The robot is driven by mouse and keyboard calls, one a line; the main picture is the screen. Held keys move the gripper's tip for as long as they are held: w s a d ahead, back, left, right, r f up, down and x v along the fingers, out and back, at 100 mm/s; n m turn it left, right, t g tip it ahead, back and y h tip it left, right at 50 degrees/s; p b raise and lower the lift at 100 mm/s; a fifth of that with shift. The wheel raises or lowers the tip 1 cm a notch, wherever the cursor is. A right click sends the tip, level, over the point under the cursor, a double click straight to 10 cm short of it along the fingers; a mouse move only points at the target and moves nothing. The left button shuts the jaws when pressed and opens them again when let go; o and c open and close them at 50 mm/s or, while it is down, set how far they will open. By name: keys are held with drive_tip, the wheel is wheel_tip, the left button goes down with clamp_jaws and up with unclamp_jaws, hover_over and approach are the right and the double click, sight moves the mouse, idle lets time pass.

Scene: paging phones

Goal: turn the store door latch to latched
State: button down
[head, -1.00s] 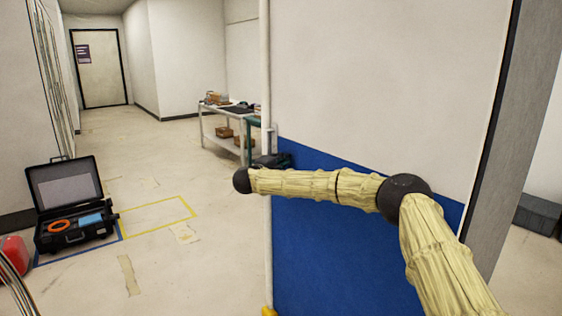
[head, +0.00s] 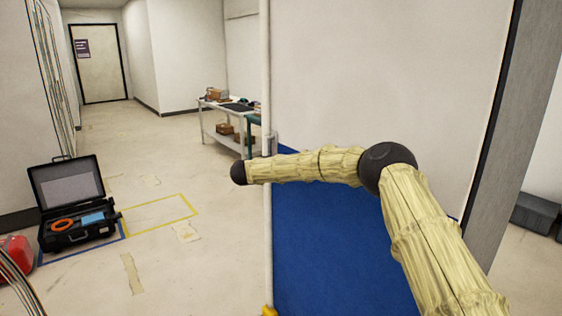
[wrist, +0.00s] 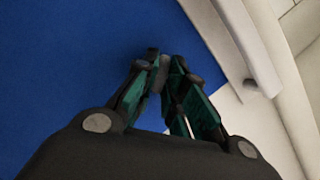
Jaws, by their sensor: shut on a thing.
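My gripper (wrist: 162,78) shows in the wrist view with dark links and green fingers. Its fingertips are closed together on a small grey piece (wrist: 157,73), which looks like the store door latch. The fingers cover most of it, so its turn angle cannot be told. A blue surface (wrist: 70,60) lies behind the fingers. In the head view my cloth-covered arm reaches left across the white and blue panel (head: 330,245); the gripper and latch cannot be made out there.
A white upright pole (head: 266,80) runs along the panel's left edge. A cart (head: 222,108) with boxes stands beyond it. An open black case (head: 75,215) and a red object (head: 14,248) are on the floor at left.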

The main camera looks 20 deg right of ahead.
drive_tip(key=n+g+p, duration=0.1)
drive_tip(key=n+p, duration=0.1)
drive_tip(key=n+g+p, duration=0.3)
drive_tip(key=n+p, duration=0.1)
drive_tip(key=n, duration=0.1)
drive_tip(key=shift+w+a+g, duration=0.1)
drive_tip(key=shift+w+g, duration=0.15)
drive_tip(key=shift+g, duration=0.15)
drive_tip(key=shift+n, duration=0.3)
idle(0.4)
drive_tip(key=c, duration=1.5)
unclamp_jaws()
drive_tip(key=shift+r, duration=0.1)
drive_tip(key=v, duration=1.2)
drive_tip(key=shift+w+a+f, duration=0.1)
drive_tip(key=shift+f, duration=0.15)
